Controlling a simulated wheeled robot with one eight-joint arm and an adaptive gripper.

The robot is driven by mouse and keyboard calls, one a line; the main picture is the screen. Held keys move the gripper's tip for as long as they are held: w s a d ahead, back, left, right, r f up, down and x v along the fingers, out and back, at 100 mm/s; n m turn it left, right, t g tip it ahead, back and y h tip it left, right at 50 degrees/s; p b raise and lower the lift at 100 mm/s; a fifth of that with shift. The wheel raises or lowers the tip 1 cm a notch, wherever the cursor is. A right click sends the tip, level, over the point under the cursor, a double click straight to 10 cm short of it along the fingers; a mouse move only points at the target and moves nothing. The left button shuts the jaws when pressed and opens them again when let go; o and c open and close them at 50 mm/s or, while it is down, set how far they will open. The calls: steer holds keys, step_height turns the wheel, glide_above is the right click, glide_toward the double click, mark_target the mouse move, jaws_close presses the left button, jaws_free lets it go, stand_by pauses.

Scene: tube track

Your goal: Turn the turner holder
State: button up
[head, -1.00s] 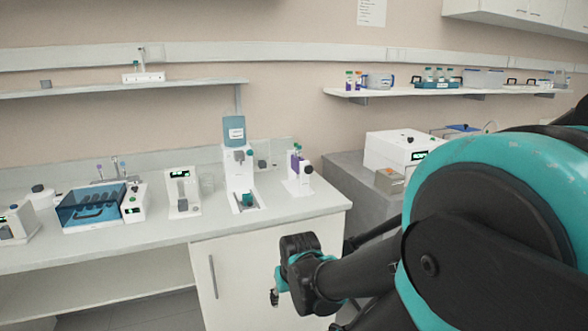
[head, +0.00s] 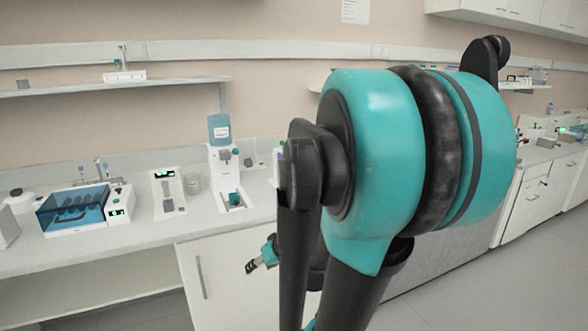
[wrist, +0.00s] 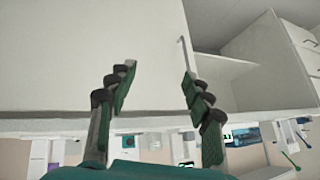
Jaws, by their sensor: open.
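The likely turner holder, a small white stand with a purple part at the worktop's right end, is almost fully hidden behind my arm in the head view; only a sliver (head: 281,156) shows. In the wrist view, which is upside down, a purple part (wrist: 54,168) shows at the bottom left, partly cut off. My gripper (head: 253,266) is in front of the cabinet, below the worktop edge and apart from the stand. In the wrist view my gripper (wrist: 158,75) has its fingers spread and empty, facing a cabinet door.
A white dispenser with a blue bottle (head: 219,128), a small display device (head: 168,192) and a blue-lidded box (head: 73,209) stand on the worktop (head: 130,240). The white cabinet door (head: 225,270) has a vertical handle (head: 201,277). Open floor (head: 520,270) lies at the right.

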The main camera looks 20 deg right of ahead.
steer(key=w+d+r+t+y, duration=0.1)
steer(key=w+d+r+t, duration=0.3)
steer(key=w, duration=0.3)
steer(key=m+t+h, duration=0.1)
steer(key=t+h, duration=0.3)
steer(key=t, duration=0.3)
glide_toward(296, 168)
steer(key=w, duration=1)
steer(key=shift+w+a, duration=0.25)
